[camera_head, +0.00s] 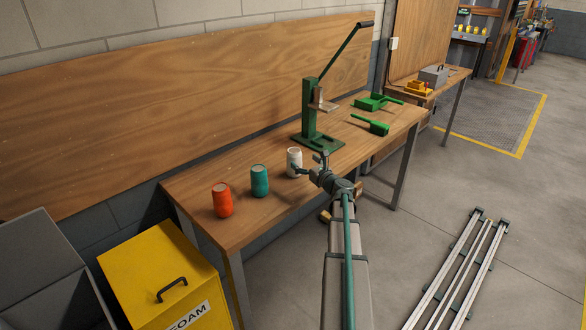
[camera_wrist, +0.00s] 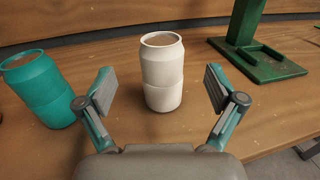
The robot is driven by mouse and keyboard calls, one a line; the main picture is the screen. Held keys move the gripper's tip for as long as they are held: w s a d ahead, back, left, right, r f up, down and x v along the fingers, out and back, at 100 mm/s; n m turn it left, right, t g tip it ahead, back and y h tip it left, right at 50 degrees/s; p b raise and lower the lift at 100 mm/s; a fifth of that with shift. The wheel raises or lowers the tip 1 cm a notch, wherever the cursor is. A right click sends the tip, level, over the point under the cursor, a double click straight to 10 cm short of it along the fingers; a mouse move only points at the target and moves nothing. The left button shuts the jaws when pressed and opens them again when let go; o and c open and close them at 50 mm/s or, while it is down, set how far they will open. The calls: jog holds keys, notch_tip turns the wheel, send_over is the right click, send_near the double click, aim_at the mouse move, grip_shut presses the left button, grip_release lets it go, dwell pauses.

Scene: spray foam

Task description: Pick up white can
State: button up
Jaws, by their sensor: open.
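The white can (camera_head: 294,160) stands upright on the wooden table, to the right of a teal can (camera_head: 259,180) and an orange can (camera_head: 223,199). In the wrist view the white can (camera_wrist: 162,72) stands upright near the middle, just beyond and between my fingertips. My gripper (camera_head: 308,164) is over the table beside the white can and hides part of it in the head view. In the wrist view my gripper (camera_wrist: 160,88) is open, with one finger on each side of the can and a gap to both.
The teal can (camera_wrist: 37,88) is close to my left finger. A green press (camera_head: 312,125) stands behind and right of the white can; its base (camera_wrist: 258,60) shows right of my fingers. Green tools (camera_head: 372,125) lie farther right. A yellow foam box (camera_head: 160,270) is at lower left.

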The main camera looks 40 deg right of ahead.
aim_at(294, 152)
jog(key=w+p, duration=0.1)
jog(key=w, duration=0.1)
jog(key=w+p, duration=0.1)
jog(key=w, duration=0.2)
jog(key=w+d+p, duration=0.1)
jog(key=w, duration=0.1)
jog(key=shift+w, duration=0.4)
jog(key=c, duration=0.9)
